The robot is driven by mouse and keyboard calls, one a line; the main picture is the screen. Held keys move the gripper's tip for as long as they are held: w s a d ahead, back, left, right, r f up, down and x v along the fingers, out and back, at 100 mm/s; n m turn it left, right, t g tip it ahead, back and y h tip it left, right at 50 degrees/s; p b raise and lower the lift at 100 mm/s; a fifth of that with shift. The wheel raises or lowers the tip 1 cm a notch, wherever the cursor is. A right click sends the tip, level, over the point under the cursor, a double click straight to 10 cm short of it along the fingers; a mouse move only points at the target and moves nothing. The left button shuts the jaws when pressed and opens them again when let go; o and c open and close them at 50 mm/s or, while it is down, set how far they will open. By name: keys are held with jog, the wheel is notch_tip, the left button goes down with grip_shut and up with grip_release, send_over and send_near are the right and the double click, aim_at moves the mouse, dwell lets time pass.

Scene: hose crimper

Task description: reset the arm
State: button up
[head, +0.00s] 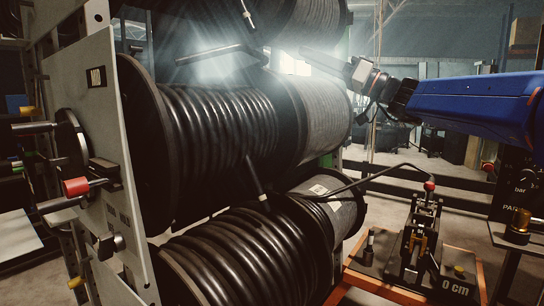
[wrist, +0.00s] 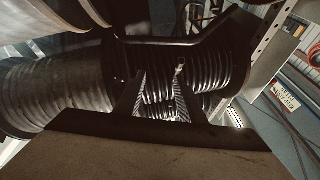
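My blue arm (head: 465,103) reaches in from the right in the head view. My gripper (head: 318,60) points left, in front of the upper hose reels. In the wrist view my gripper (wrist: 159,84) has its two dark fingers apart, with nothing held between them. Black coiled hose on a reel (wrist: 212,75) shows beyond and between the fingers. From these views I cannot tell the exact gap between my fingertips and the reels.
A rack holds several reels, including a large black hose reel (head: 220,125) and a lower one (head: 245,255). A loose hose end (head: 257,180) hangs between them. The crimper (head: 420,240) stands on an orange-edged bench at lower right. A grey side plate (head: 95,150) bounds the rack.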

jog(key=s+f+m+g+h, duration=0.25)
jog(key=s+f+h, duration=0.4)
jog(key=f, duration=0.85)
jog(key=s+f+m+g+h, duration=0.2)
jog(key=s+f+m+h, duration=0.15)
jog(key=s+f, duration=0.95)
jog(key=s+d+f+m+h, duration=0.1)
jog(key=s+d+f+h, duration=0.2)
jog(key=d+f, duration=0.3)
jog(key=s+d+f+m+h, duration=0.1)
jog(key=s+d+f+h, duration=0.2)
jog(key=f, duration=0.9)
jog(key=s+d+f+m+h, duration=0.2)
jog(key=s+d+f+h, duration=0.2)
jog(key=s+d+f, duration=0.3)
notch_tip(320, 180, down, 2)
jog(key=shift+s+d+f+g, duration=0.25)
jog(key=shift+s+d+g, duration=0.2)
jog(key=shift+d, duration=0.75)
jog(key=shift+w+r, duration=0.1)
jog(key=shift+c, duration=1)
